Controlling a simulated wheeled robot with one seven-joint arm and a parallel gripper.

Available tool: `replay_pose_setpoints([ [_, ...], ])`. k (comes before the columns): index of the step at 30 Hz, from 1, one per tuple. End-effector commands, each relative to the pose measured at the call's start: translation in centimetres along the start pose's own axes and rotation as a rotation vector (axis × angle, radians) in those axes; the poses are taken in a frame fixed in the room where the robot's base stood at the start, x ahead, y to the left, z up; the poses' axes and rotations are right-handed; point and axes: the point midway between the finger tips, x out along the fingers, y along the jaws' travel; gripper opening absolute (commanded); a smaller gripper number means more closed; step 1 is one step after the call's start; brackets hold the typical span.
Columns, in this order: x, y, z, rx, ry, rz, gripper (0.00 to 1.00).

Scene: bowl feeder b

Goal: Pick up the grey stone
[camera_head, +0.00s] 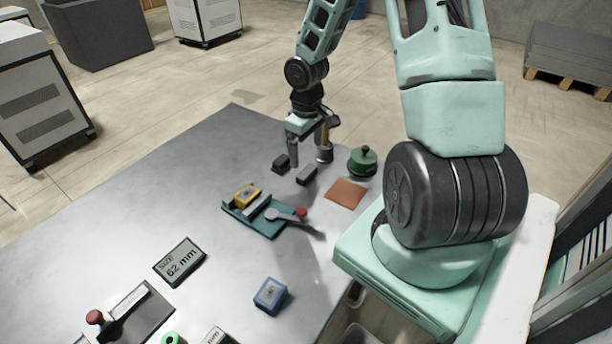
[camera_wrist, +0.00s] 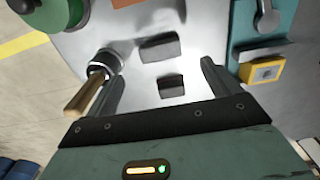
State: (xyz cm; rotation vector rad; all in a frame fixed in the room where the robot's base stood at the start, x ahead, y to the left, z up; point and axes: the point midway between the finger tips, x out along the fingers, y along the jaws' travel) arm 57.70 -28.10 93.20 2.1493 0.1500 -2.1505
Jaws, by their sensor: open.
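A mid-grey block (camera_head: 307,175), which looks like the grey stone, lies flat on the metal table; it also shows in the wrist view (camera_wrist: 160,47). A darker, shorter block (camera_head: 282,163) lies close by, and in the wrist view it is nearer my gripper's base (camera_wrist: 171,86). My gripper (camera_head: 306,150) is open and empty, pointing down above the blocks. In the wrist view, both blocks show in the space between or just past the fingertips (camera_wrist: 160,70). Neither block is touched, as far as I can see.
A wooden-handled tool (camera_wrist: 95,85) with a dark round head stands close beside one finger. A green round container (camera_head: 362,161), an orange mat (camera_head: 345,192) and a teal fixture with a yellow block (camera_head: 247,195) are nearby.

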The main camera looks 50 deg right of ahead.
Motion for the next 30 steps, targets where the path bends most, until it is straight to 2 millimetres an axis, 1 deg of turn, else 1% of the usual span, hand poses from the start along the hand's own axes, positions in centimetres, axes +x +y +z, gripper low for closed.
replay_pose_setpoints([
  [1,1.0,-0.1,0.0,-0.004,-0.003,-0.002,0.89],
  [3,1.8,-0.1,0.0,-0.002,-0.001,-0.001,0.89],
  [8,2.6,0.0,0.0,0.000,0.000,0.000,0.89],
  [11,3.6,-0.1,0.0,-0.002,-0.002,-0.001,0.89],
  [15,5.8,-0.2,0.1,-0.004,-0.003,-0.002,0.89],
  [18,7.1,-0.1,0.1,-0.002,-0.001,0.000,0.89],
  [21,7.6,-0.1,0.1,-0.002,-0.001,0.001,0.89],
  [28,7.7,0.0,0.0,-0.001,0.001,0.002,0.89],
  [29,7.7,0.0,0.0,-0.001,0.001,0.002,0.81],
  [30,7.7,0.0,0.0,-0.001,0.001,0.002,0.70],
])
